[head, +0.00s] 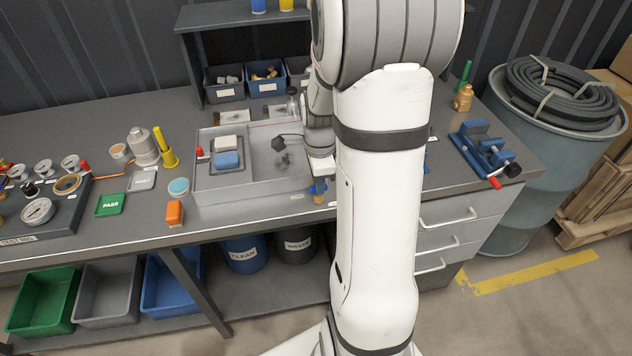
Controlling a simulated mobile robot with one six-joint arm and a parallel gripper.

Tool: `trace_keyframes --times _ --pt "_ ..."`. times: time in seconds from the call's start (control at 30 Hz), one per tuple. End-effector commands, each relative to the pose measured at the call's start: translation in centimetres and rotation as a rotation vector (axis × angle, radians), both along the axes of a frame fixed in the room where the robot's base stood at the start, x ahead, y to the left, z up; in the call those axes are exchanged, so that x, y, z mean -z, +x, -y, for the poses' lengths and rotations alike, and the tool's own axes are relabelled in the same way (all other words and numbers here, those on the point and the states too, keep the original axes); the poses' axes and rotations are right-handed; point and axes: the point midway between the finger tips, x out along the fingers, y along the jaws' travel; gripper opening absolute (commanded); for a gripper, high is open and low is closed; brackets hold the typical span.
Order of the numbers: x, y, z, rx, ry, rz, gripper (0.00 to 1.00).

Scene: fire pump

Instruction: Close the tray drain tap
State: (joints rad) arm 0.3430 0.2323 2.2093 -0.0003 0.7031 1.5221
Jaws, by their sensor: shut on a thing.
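The grey tray (225,193) sits on the bench, left of my arm. The drain tap (318,188), with a blue handle and a small brass-coloured body, is at the tray's front right corner. My gripper (321,178) points down at the tap and is shut on its blue handle. The fingers are small and partly merged with the handle in the head view. The handle's exact angle is hard to tell. My arm hides the bench just right of the tap.
In the tray lie a white block and a blue sponge (228,160). An orange block (174,213) and a light blue round pot (179,188) stand left of the tray. A blue vise (482,150) is at the right. Clean and waste buckets (298,243) stand below.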

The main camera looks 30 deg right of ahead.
Motion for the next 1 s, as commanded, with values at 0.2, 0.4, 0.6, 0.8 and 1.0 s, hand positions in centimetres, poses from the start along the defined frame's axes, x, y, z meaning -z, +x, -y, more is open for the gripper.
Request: trace_keyframes --times 0.2,0.4,0.6,0.8,1.0 --pt "-0.3 0.5 0.0 0.002 -0.003 0.016 0.15" --pt "-0.2 0.3 0.1 0.001 -0.002 0.011 0.31" --pt "-0.1 0.2 0.1 0.001 -0.001 0.006 0.34" --pt "-1.3 0.3 0.1 0.001 -0.003 0.009 0.34" --pt "-4.8 0.4 0.1 0.001 -0.003 0.011 0.34"
